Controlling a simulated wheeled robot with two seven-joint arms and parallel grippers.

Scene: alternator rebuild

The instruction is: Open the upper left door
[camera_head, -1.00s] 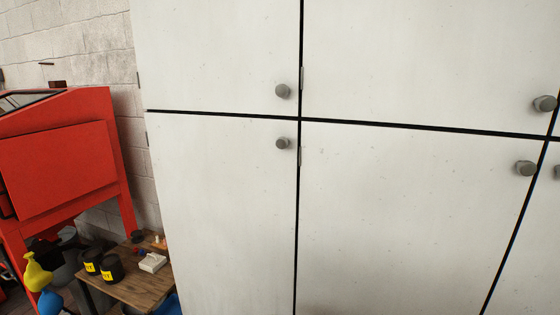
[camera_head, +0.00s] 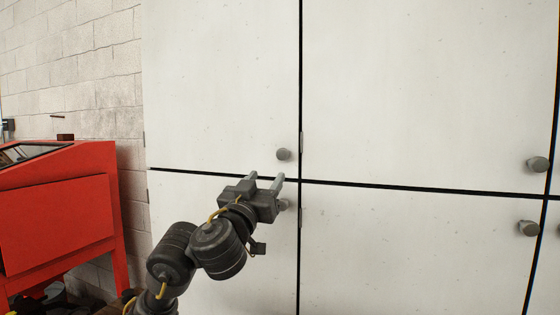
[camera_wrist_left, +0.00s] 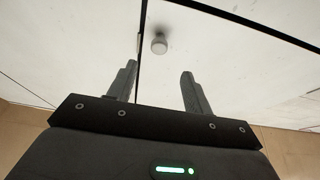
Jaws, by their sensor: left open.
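The upper left door (camera_head: 220,80) of the tall white cabinet is shut flush, with dark gaps along its bottom and right edges. Its round grey knob (camera_head: 283,154) is at its lower right corner. My left gripper (camera_head: 266,177) is open and empty, its two fingers pointing at the cabinet just below and left of that knob in the head view. In the left wrist view, the knob (camera_wrist_left: 159,44) appears beyond and between the open fingertips, apart from them. The lower left door's knob (camera_head: 284,205) is partly hidden behind the gripper. My right gripper is out of view.
The lower left door (camera_head: 210,280) and the upper right door (camera_head: 430,90) are shut too. Two more knobs show at right, the upper one (camera_head: 538,165) on the upper right door. A red cabinet-like machine (camera_head: 65,210) stands left, before a pale block wall (camera_head: 80,60).

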